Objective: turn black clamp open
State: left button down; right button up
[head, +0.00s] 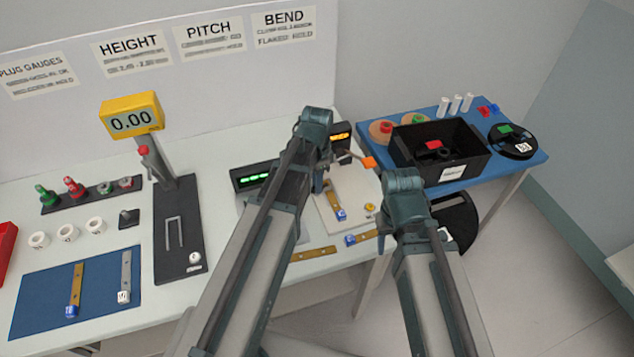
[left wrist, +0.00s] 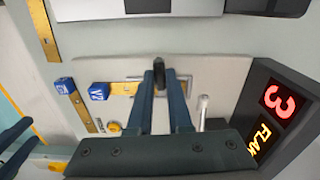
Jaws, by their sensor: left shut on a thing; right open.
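The black clamp (left wrist: 159,80) shows in the left wrist view as a small dark piece between my left fingertips. My left gripper (left wrist: 160,72) is shut on it, above a brass strip (left wrist: 122,88) with a blue end tag. In the head view my left gripper (head: 322,183) points down at the bend station's pale plate (head: 335,218), and my arm hides the clamp there. My right arm is over the table's right end. What look like my right gripper's fingers (left wrist: 17,140) show apart at the left edge of the left wrist view.
A display (left wrist: 278,110) with a red 3 stands right of the clamp in the left wrist view. Loose brass strips (head: 314,254) lie near the table's front edge. A blue side table (head: 470,165) holds a black bin (head: 465,170). A height gauge (head: 180,235) stands left.

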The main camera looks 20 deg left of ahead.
pick_arm(q)
jog(key=n, duration=0.3)
jog(key=shift+n, duration=0.4)
jog(key=n, duration=0.4)
jog(key=shift+n, duration=0.3)
jog(key=n, duration=0.4)
jog(key=shift+n, duration=2)
jog(key=c, duration=0.8)
grip_release()
jog(key=shift+c, duration=0.2)
jog(key=shift+r, duration=0.15)
